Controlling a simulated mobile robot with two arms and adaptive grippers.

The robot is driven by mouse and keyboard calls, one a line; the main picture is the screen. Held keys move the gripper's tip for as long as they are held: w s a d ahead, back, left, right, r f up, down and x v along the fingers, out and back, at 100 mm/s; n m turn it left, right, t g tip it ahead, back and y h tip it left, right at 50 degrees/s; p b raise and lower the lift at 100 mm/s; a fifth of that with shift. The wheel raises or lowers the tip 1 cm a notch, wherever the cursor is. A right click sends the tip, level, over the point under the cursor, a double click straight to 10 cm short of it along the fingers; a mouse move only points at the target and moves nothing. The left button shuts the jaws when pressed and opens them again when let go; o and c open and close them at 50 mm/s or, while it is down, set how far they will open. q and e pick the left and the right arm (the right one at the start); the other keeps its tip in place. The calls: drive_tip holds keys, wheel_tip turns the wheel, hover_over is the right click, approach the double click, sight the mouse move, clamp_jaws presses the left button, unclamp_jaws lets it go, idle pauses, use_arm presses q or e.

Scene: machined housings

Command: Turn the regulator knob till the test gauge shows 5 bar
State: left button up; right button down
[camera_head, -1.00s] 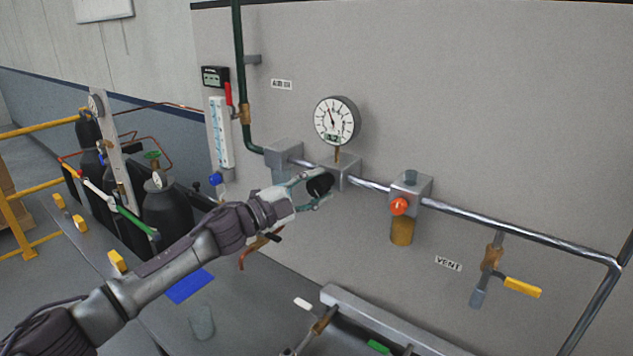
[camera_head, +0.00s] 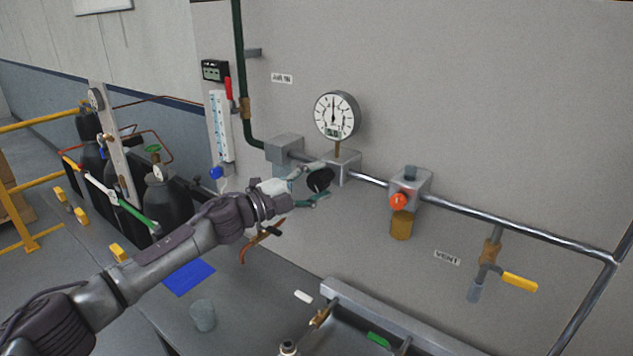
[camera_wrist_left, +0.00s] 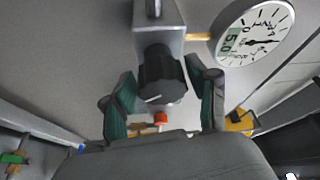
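The regulator knob (camera_head: 320,179) is black and ridged, on the front of a grey block on the pipe. It also shows in the left wrist view (camera_wrist_left: 162,78), with a white mark on its face. My left gripper (camera_head: 318,184) is open around the knob; in the left wrist view its green-padded fingers (camera_wrist_left: 163,98) stand on either side with small gaps. The round white test gauge (camera_head: 337,116) sits above the block. Its needle points straight up in the head view. In the left wrist view the gauge (camera_wrist_left: 256,35) has a green display that appears to read 5.0.
Right of the knob are an orange-red knob (camera_head: 398,201) on another block and a yellow-handled vent valve (camera_head: 519,282). A blue valve knob (camera_head: 215,173) is at left. Below are a bench with a blue mat (camera_head: 188,277), a cup (camera_head: 203,315) and a tray (camera_head: 400,325).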

use_arm(q)
drive_tip(key=shift+o, duration=0.4)
drive_tip(key=v, duration=1.2)
